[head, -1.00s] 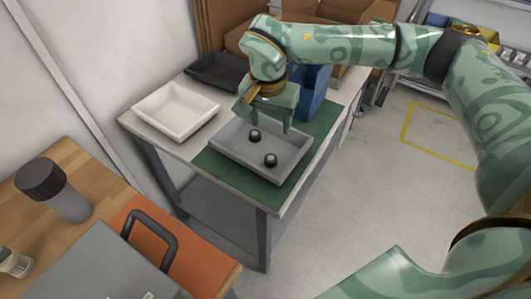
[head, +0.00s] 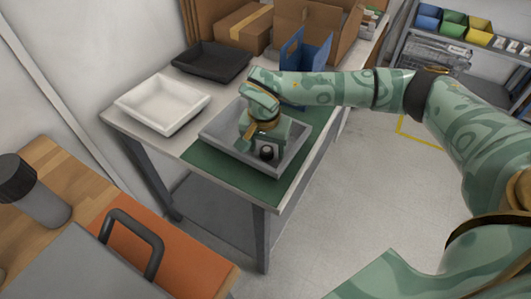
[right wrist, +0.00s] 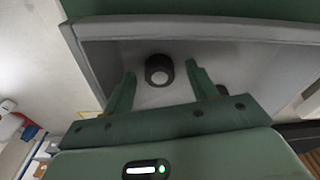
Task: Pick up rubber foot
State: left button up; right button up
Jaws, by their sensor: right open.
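A black rubber foot (head: 267,153) with a pale centre stands in the grey tray (head: 293,150) on the green mat. My right gripper (head: 265,140) is low over this tray, partly covering its inside. In the right wrist view the rubber foot (right wrist: 159,70) shows between the tips of the open right gripper (right wrist: 160,76), with a gap on both sides. A second dark round thing (right wrist: 222,90) is mostly hidden behind the right-hand finger there. My left gripper is not in view.
A white tray (head: 163,103) and a black tray (head: 211,61) stand left of and behind the grey tray. A blue bin (head: 305,58) and cardboard boxes (head: 240,27) are at the back. An orange mat (head: 185,250) lies on the nearer wooden table.

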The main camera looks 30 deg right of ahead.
jog(key=shift+r, duration=0.2)
jog(key=c, duration=1.1)
jog(key=shift+o, duration=0.2)
